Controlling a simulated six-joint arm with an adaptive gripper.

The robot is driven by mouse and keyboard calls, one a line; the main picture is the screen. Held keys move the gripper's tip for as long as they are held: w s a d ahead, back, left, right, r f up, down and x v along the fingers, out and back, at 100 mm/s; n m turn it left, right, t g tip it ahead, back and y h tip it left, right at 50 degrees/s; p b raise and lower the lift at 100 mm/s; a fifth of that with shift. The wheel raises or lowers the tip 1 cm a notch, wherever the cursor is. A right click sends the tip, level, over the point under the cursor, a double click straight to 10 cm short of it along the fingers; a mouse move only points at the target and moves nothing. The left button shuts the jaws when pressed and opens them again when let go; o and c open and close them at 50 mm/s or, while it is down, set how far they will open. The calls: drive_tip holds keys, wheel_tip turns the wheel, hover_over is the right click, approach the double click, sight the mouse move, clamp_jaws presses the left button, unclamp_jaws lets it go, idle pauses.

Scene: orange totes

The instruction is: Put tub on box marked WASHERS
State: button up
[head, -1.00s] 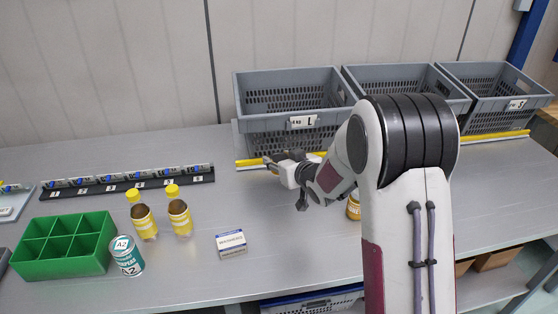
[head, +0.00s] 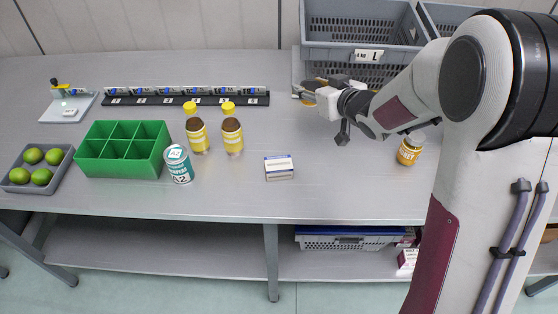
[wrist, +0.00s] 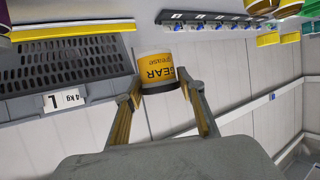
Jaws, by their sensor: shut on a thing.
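The tub, white and yellow with the word GEAR (wrist: 158,68), is between the fingers of my gripper (wrist: 160,90) in the wrist view, and the gripper is shut on it. In the head view my gripper (head: 308,91) points left, above the table in front of the grey bin marked L. The tub is hard to make out there. A small white and blue box (head: 279,169) lies flat on the table, to the lower left of my gripper and apart from it. Its print is too small to read, so I cannot confirm WASHERS.
An orange jar (head: 410,149) stands right, beneath my arm. The grey bin (head: 357,52) is behind. The table around the box is clear.

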drive_tip(key=s+a+n+g+y, duration=0.2)
drive_tip(key=s+a+n+y, duration=0.1)
drive_tip(key=s+a, duration=0.5)
drive_tip(key=s, duration=0.3)
drive_tip(key=shift+s+f+n+y, duration=0.3)
drive_tip(key=shift+s+f, duration=0.05)
drive_tip(key=shift+d+f+g, duration=0.1)
drive_tip(key=shift+f+g, duration=0.05)
drive_tip(key=shift+g, duration=0.15)
hover_over(278, 162)
drive_tip(key=shift+f, duration=2.8)
drive_tip(key=shift+f, duration=2.1)
drive_tip(key=shift+f, duration=0.1)
drive_tip(key=o, duration=1.2)
